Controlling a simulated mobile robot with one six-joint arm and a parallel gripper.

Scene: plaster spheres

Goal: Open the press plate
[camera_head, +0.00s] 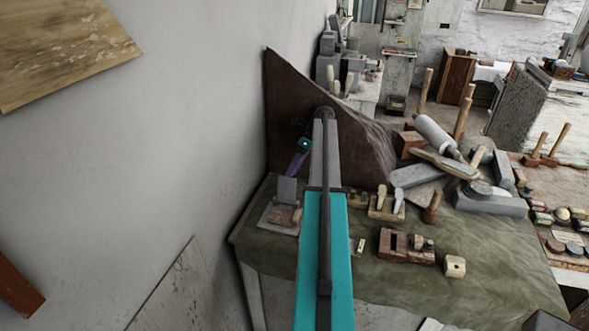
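What looks like the press plate (287,190) is a small grey plate in the head view. It stands steeply tilted up over a flat grey base (270,216), with a brown wooden piece at the base's right side. The base lies at the left end of the green-covered bench. My arm reaches forward, and its purple end part slopes down and left toward the plate. My gripper (290,174) is at the plate's upper edge, very small in view. I cannot tell whether it touches the plate or how its fingers stand.
The green-covered bench (440,290) holds wooden planes (405,246), a pale block (454,266) and a small mallet (432,207). A dark brown draped sheet (370,145) rises behind. A white wall (190,130) stands close on the left. Stones and mallets crowd the right.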

